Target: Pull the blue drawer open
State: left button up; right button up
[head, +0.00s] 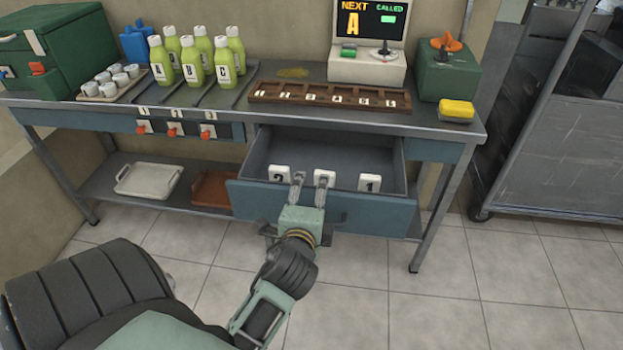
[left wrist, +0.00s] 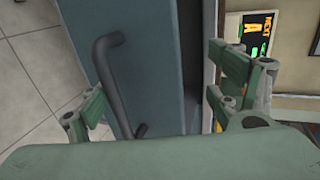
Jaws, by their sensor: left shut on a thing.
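The blue drawer (head: 375,213) under the table stands pulled out, its grey inside showing. Three white numbered tiles (head: 369,182) are at its front; the middle one's marking is partly hidden. My left gripper (head: 309,190) reaches the drawer front from below, its fingers over the front's top edge area. In the left wrist view the bent dark handle (left wrist: 108,80) runs along the blue drawer front (left wrist: 165,60), between the two fingers. My right gripper is not in view.
The tabletop holds green bottles (head: 192,68), a brown slotted rack (head: 330,97), a screen console (head: 367,50) and a yellow sponge (head: 456,109). Trays (head: 150,180) lie on the low shelf. A table leg (head: 420,250) stands right of the drawer. The tiled floor in front is clear.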

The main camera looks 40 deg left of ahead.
pick_arm(q)
jog(key=shift+s+d+r, duration=0.15)
jog(key=shift+s+r, duration=0.15)
jog(key=shift+r, duration=0.35)
jog(key=shift+s+d+r, duration=0.1)
jog(key=shift+s+r, duration=0.2)
jog(key=shift+r, duration=0.3)
jog(key=shift+c, duration=0.5)
jog(key=shift+p+v, duration=0.4)
jog(key=shift+v, duration=0.75)
jog(key=shift+c, duration=0.8)
jog(key=shift+s+d+r+t, duration=0.1)
jog(key=shift+s+d+t, duration=0.05)
jog(key=shift+s+d, duration=0.25)
jog(key=shift+s+d+r+t, duration=0.15)
jog(key=shift+s+d, duration=0.15)
jog(key=shift+s, duration=0.25)
jog(key=c, duration=0.9)
jog(key=shift+s+d+f, duration=0.15)
jog(key=shift+s+d, duration=0.35)
jog(key=shift+s, duration=0.35)
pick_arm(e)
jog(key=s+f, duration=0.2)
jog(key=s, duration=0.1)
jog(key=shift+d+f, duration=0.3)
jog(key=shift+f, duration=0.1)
